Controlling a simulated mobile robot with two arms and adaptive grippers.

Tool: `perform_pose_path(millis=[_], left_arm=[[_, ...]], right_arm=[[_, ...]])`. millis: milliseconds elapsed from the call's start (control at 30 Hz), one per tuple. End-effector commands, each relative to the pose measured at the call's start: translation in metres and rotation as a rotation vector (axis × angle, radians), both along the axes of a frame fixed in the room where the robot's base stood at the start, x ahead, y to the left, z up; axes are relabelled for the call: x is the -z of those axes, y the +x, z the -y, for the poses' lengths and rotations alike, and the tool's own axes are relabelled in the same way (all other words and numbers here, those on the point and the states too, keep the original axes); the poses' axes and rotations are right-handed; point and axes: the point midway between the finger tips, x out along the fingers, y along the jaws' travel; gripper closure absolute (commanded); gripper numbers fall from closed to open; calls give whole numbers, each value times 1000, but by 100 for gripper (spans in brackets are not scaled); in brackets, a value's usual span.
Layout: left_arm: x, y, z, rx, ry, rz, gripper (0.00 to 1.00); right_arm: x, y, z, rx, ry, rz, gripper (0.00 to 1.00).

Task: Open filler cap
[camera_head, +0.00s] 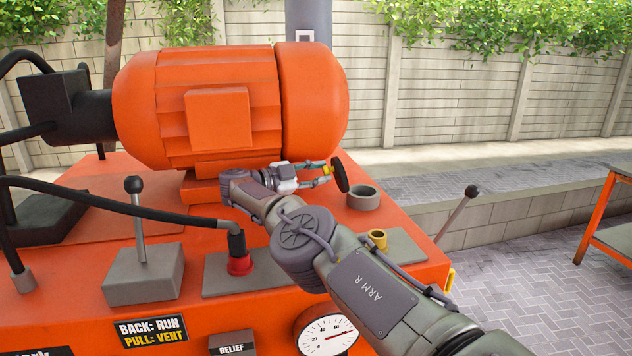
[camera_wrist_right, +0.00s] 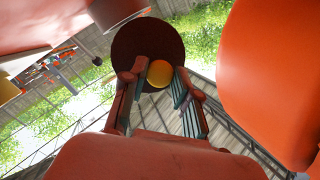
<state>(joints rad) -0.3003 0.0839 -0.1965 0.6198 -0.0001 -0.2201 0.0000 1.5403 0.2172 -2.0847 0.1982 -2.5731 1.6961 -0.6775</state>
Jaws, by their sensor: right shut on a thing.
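The filler cap (camera_head: 341,175) is a dark round disc with a yellow knob (camera_head: 326,171). It stands nearly on edge beside and above the grey filler neck (camera_head: 363,198), whose round mouth is uncovered. I cannot tell whether the cap is joined to the neck. My right gripper (camera_head: 323,176) is shut on the yellow knob. In the right wrist view the dark disc (camera_wrist_right: 135,44) lies beyond the fingers (camera_wrist_right: 160,82), with the knob (camera_wrist_right: 159,74) between them. My left gripper is not in view.
A big orange motor (camera_head: 215,105) stands close behind my right gripper. A red-based hose fitting (camera_head: 240,264), a yellow fitting (camera_head: 377,240), a lever on a grey block (camera_head: 143,274) and a gauge (camera_head: 327,337) surround my arm. Open paving lies to the right.

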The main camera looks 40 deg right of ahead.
Motion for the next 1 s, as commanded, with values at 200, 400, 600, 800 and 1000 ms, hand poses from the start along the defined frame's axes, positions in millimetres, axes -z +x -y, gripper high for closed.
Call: perform_pose_path(millis=[200, 400, 600, 800, 1000], left_arm=[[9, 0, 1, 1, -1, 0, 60], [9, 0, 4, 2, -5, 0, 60], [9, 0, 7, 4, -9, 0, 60], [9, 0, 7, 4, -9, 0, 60], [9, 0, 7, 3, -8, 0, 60]], right_arm=[[2, -1, 3, 0, -41, -18, 100], [1, -1, 3, 0, -48, -21, 100], [1, -1, 4, 0, -48, -21, 100], [2, -1, 3, 0, -46, -21, 45], [3, -1, 3, -1, -44, -21, 45]])
